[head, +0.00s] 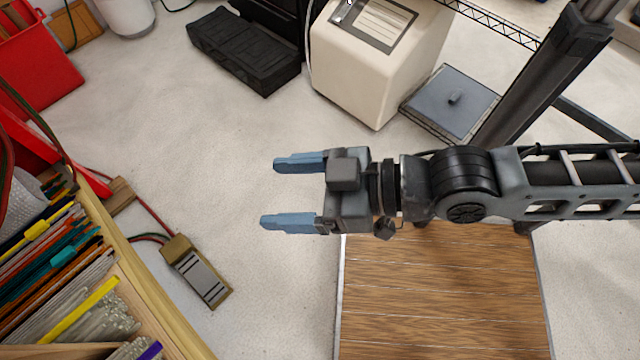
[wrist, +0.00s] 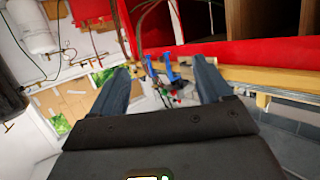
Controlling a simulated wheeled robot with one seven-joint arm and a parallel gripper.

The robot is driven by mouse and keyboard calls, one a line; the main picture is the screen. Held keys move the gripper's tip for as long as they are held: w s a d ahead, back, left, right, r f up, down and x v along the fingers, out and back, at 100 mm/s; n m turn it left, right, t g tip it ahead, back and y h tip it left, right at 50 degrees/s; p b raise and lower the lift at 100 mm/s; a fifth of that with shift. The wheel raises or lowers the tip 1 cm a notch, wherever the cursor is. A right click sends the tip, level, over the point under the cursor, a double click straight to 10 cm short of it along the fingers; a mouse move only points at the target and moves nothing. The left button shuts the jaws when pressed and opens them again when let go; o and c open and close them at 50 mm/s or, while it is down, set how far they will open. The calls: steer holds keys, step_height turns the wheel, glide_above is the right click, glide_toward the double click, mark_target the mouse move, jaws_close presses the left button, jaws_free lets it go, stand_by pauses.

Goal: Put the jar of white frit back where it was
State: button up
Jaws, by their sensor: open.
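My gripper (head: 290,192) is open and empty in the head view, its two blue fingers apart above the pale floor. In the wrist view my gripper (wrist: 165,85) shows its two fingers spread, with nothing between them close by. I cannot make out a jar of white frit in either view.
In the head view a wooden rack of coloured rods and sleeves (head: 125,265) stands at the left. A foot pedal (head: 196,270) lies on the floor beside it. A cream box-shaped machine (head: 365,75) and a black case (head: 243,50) stand at the back. Open floor lies between.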

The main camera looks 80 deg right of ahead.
steer(key=v, duration=0.6)
steer(key=shift+a+n, duration=0.2)
steer(key=shift+n, duration=0.2)
